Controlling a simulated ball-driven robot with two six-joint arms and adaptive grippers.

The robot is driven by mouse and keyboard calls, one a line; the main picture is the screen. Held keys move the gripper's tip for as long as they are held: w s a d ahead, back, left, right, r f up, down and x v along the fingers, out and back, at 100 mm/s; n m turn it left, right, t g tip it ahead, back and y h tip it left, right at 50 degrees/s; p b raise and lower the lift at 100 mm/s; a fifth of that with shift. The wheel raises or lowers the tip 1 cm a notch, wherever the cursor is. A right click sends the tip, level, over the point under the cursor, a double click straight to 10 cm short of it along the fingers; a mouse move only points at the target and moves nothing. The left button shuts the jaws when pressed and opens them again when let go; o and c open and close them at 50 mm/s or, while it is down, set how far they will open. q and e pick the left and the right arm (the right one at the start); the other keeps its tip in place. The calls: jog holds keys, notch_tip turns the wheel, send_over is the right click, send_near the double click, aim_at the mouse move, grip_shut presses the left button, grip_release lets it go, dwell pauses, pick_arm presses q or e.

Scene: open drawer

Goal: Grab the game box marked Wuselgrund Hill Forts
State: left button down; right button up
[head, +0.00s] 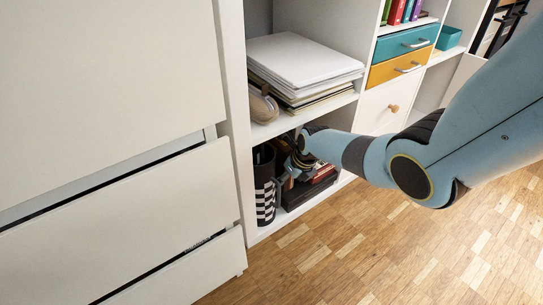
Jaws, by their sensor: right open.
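My right arm reaches in from the right to the low compartment of the white shelf. My right gripper (288,174) is open, inside this compartment, between a black cup-like holder and a short stack of flat boxes. The stack (312,188) is dark with a red part near the top. It lies on the compartment floor, partly hidden behind my gripper and wrist. No lettering is readable, so I cannot tell which box is marked Wuselgrund Hill Forts. I cannot tell whether the fingers touch a box. My left gripper is not in view.
The black holder (264,180) with a checkered lower part stands close left of my gripper. The shelf board above carries a paper stack (303,62) and a beige pouch (262,105). White drawers (120,215) stand at left, slightly open. The wooden floor in front is clear.

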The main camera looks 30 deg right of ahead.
grip_shut()
dwell(0.5)
jog(key=shift+r, duration=0.15)
